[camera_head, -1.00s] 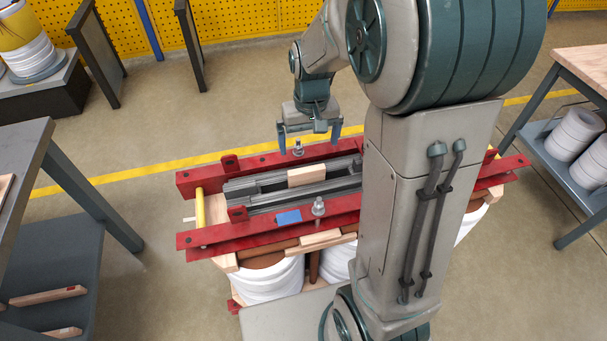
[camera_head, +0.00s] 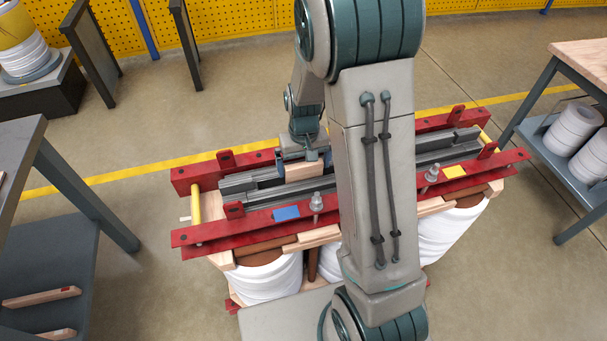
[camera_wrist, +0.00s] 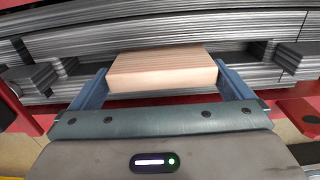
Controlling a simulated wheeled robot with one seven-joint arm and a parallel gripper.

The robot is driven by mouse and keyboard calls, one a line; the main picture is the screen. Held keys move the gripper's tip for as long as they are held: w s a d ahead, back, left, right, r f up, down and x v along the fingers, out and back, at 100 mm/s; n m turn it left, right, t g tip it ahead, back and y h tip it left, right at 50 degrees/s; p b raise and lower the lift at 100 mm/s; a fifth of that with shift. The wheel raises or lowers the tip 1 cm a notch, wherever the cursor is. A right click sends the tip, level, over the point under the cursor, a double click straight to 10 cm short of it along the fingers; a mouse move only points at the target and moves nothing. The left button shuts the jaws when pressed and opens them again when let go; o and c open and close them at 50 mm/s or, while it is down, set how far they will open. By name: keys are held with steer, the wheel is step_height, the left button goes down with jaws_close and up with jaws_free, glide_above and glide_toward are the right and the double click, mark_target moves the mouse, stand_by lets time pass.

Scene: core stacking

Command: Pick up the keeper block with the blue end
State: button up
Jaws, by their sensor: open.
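A pale wooden block (camera_head: 303,170) lies across the grey laminated core (camera_head: 238,184) between the red clamp beams. In the wrist view the block (camera_wrist: 163,70) sits between the two blue fingers of my gripper (camera_wrist: 163,88). The gripper is open, with one finger beside each end of the block. I cannot tell whether either finger touches it. No blue end shows on this block; its end faces are hidden or turned away. In the head view my gripper (camera_head: 297,158) is low over the core, partly hidden by my arm.
Red beams (camera_head: 205,238) with upright bolts (camera_head: 317,203) flank the core. The near beam carries a blue patch (camera_head: 286,213) and a yellow patch (camera_head: 454,172). White coils (camera_head: 268,283) stand below.

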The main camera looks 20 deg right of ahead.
mark_target(304, 177)
steer(key=s+f, duration=0.2)
steer(key=f, duration=0.1)
steer(key=shift+s+a+f, duration=0.1)
steer(key=shift+f, duration=0.1)
steer(key=shift+w+f+b, duration=0.3)
steer(key=shift+w+f, duration=0.35)
steer(key=shift+f, duration=0.3)
steer(key=shift+s+r, duration=0.1)
steer(key=shift+r, duration=0.15)
steer(key=shift+c, duration=0.3)
steer(key=c, duration=0.7)
steer(key=shift+r, duration=0.15)
steer(key=shift+r, duration=0.1)
